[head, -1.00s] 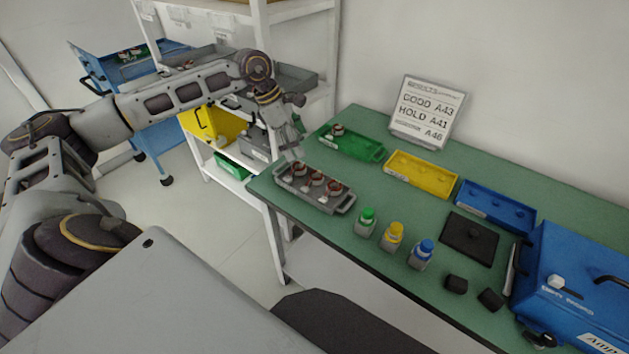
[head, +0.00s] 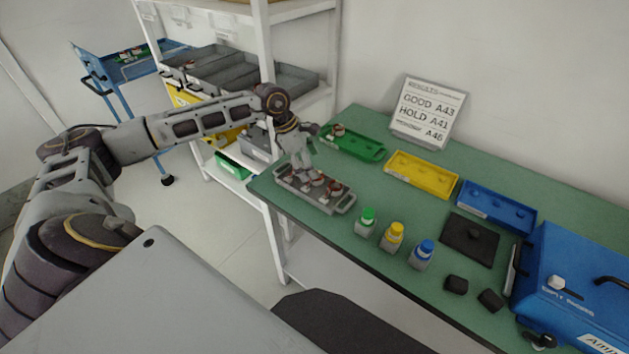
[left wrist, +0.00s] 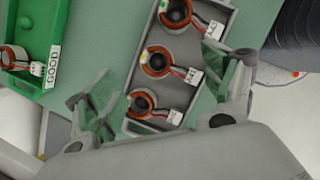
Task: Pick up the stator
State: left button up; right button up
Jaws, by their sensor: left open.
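A grey tray (head: 344,207) stands on the green table's left front part. It holds a row of ring-shaped copper stators with white tags. The left wrist view shows three of them: a far one (left wrist: 175,13), a middle one (left wrist: 154,61) and a near one (left wrist: 140,103). In the head view two show clearly, one in the middle (head: 317,179) and one at the right (head: 335,188); my gripper covers the rest. My left gripper (head: 303,166) points down over the tray's left part. In the left wrist view its open, empty fingers (left wrist: 165,82) straddle the row.
A green tray (head: 365,150) marked GOOD, holding one stator (left wrist: 14,58), stands behind. Yellow (head: 422,178) and blue (head: 497,209) trays, several small bottles (head: 393,236), a black pad (head: 470,240), a blue case (head: 575,270) and a results sign (head: 428,112) stand to the right.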

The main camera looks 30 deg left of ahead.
aim_at(312, 182)
pick_arm(q)
jog(key=shift+s+x, duration=0.2)
jog(key=shift+x, duration=2.4)
jog(key=shift+f, duration=0.1)
jog(key=c, duration=1.5)
